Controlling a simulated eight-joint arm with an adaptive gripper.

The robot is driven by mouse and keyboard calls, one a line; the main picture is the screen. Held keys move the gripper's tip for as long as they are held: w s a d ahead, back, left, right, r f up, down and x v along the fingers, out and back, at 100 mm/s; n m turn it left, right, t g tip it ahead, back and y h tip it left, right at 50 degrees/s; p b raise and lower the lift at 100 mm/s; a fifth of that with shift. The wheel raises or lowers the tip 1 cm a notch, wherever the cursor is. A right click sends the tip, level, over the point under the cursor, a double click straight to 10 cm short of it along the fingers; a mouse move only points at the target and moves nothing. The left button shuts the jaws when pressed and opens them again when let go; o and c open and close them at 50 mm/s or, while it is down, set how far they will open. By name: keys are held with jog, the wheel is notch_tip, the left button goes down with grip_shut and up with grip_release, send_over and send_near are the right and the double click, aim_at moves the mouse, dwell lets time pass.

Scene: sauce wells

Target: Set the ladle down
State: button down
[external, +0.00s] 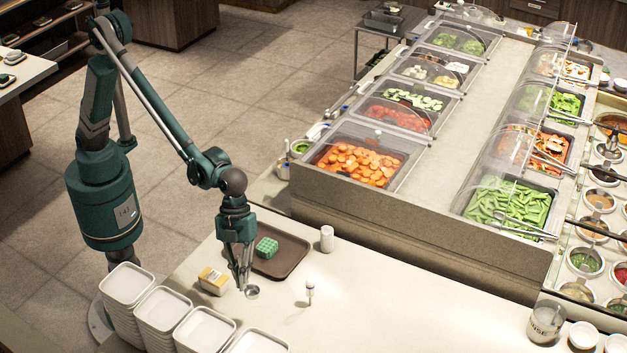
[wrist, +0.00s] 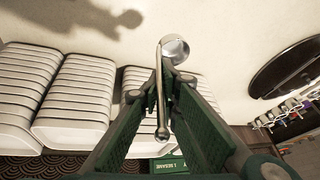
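My gripper (external: 240,284) points down over the pale counter (external: 400,315), near its left end. The ladle (external: 252,292) is a small silver metal one; its round bowl shows just beside my fingertips, low over the counter. I cannot tell whether it touches the surface. In the wrist view the ladle (wrist: 174,47) has its bowl beyond the fingertips and its thin handle running back between the green fingers to a knobbed end. My gripper (wrist: 162,82) closes in on the handle from both sides there.
A yellow-and-white box (external: 213,281) stands left of my gripper. A brown tray (external: 285,262) with a green block (external: 266,247) lies behind it. A white cylinder (external: 327,238) and a small shaker (external: 310,291) stand to the right. Stacked white dishes (external: 165,310) line the front left.

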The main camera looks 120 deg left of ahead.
jog(key=w+a+n+t+y, duration=0.15)
jog(key=w+a, duration=0.45)
jog(key=a, duration=0.6)
jog(key=w+a+n, duration=0.2)
jog(key=w+a, duration=0.4)
jog(key=a, duration=0.7)
jog(key=w+a+n, duration=0.1)
jog(key=w+a, duration=0.5)
jog(key=a, duration=0.6)
notch_tip(320, 180, down, 5)
jog(key=shift+s+a+r, duration=0.15)
notch_tip(320, 180, down, 6)
jog(key=shift+f, duration=2)
jog(key=shift+f, duration=0.1)
